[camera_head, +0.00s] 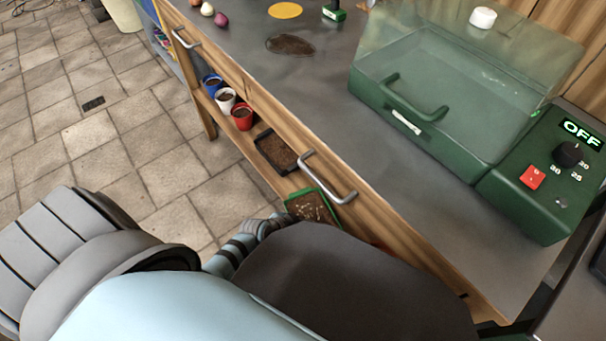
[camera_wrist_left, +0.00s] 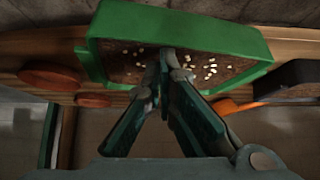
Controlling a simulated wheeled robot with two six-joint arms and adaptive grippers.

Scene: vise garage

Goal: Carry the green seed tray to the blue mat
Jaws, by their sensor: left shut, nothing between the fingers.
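The green seed tray (camera_head: 312,207), filled with brown soil and pale seeds, sits on the shelf below the bench top in the head view. It also shows in the left wrist view (camera_wrist_left: 257,47), its green rim spanning the upper part. My left gripper (camera_wrist_left: 167,54) is shut and empty, its fingertips overlapping the soil area of the tray. I cannot tell whether they touch it. In the head view my left arm hides most of that gripper. The blue mat is not in view. My right gripper is not in view.
A black soil tray (camera_head: 276,152) and red (camera_head: 242,117), white (camera_head: 226,98) and blue (camera_head: 213,84) pots share the shelf. Drawer handles (camera_head: 328,178) jut from the bench front. A green lidded box (camera_head: 440,115) stands on the bench top (camera_head: 300,85), whose middle is largely clear.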

